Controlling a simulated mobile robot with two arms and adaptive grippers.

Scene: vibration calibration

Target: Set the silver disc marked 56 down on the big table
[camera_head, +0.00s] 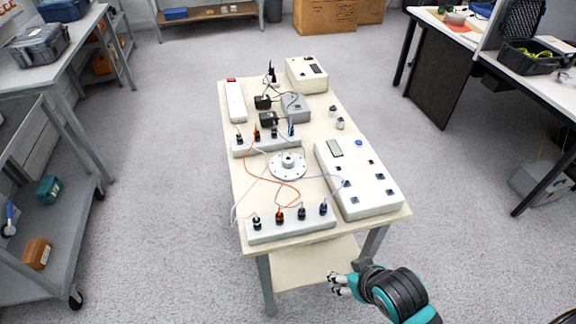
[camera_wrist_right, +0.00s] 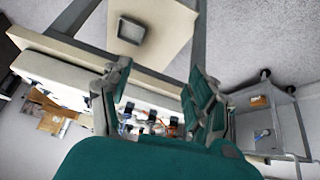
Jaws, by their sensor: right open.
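A round silver disc (camera_head: 288,165) with a raised hub and small holes lies flat on the cream table (camera_head: 318,124) in the middle of the head view. Its number is too small to read. An orange cable and thin pale cables run close around it. My right gripper (camera_head: 339,283) is open and empty, low in front of the table's near right corner, well apart from the disc. In the right wrist view, its spread fingers (camera_wrist_right: 160,78) frame the table edge and some blurred devices. I cannot make out the disc there. My left gripper is out of view.
A white box with a display (camera_head: 362,180) stands right of the disc. White socket strips stand in front of it (camera_head: 292,226) and behind it (camera_head: 266,143). Grey shelves (camera_head: 50,170) stand left, a desk (camera_head: 520,85) right. The floor between is clear.

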